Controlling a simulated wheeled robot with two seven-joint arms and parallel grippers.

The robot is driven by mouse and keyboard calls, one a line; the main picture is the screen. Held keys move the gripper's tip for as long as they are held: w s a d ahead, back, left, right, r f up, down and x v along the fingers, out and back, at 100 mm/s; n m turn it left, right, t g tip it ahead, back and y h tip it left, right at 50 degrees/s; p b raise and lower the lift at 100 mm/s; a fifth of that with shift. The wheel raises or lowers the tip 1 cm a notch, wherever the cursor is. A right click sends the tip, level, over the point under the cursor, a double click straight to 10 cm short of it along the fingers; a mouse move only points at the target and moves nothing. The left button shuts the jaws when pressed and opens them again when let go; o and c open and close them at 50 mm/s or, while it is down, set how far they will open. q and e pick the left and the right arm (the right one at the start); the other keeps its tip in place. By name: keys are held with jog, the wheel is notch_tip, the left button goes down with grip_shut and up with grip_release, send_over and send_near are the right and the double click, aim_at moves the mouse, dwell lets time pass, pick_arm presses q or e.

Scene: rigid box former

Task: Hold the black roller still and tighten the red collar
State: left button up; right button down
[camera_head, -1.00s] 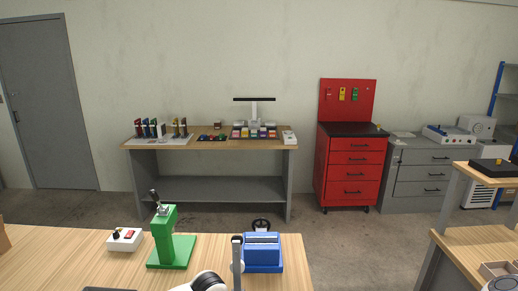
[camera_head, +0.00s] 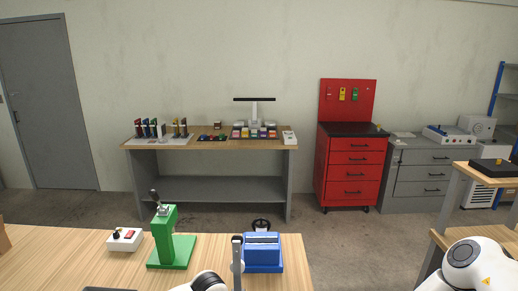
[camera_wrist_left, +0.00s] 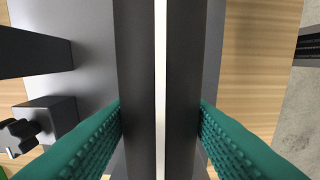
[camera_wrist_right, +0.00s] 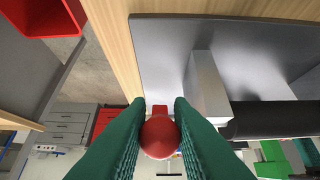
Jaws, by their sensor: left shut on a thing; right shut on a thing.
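The black roller (camera_wrist_left: 185,60) runs up the middle of the left wrist view, dark with a pale lengthwise stripe. My left gripper (camera_wrist_left: 160,115) has its green fingers on both sides of the roller and is shut on it. The red collar (camera_wrist_right: 158,138) sits between the green fingertips of my right gripper (camera_wrist_right: 158,112), which is shut on it. In the right wrist view the roller (camera_wrist_right: 275,120) extends right from a grey block (camera_wrist_right: 206,88) on a grey plate (camera_wrist_right: 165,55). Neither gripper's fingers show in the head view.
On the wooden bench (camera_head: 40,262) stand a green press (camera_head: 170,250), a blue device (camera_head: 262,258) and a white box with a red switch (camera_head: 125,239). A grey upright post (camera_head: 237,262) stands before the blue device. A red bin (camera_wrist_right: 45,16) shows in the right wrist view.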

pick_arm(q)
jog(key=shift+d+r, duration=0.1)
jog(key=shift+d, duration=0.05)
pick_arm(e)
jog(key=shift+s+f+g, duration=0.1)
jog(key=shift+f+g, duration=0.3)
jog(key=shift+f, duration=0.3)
jog(key=shift+f, duration=0.15)
jog(key=c, duration=1.2)
grip_release()
jog(key=v, duration=0.8)
jog(key=shift+s, duration=0.1)
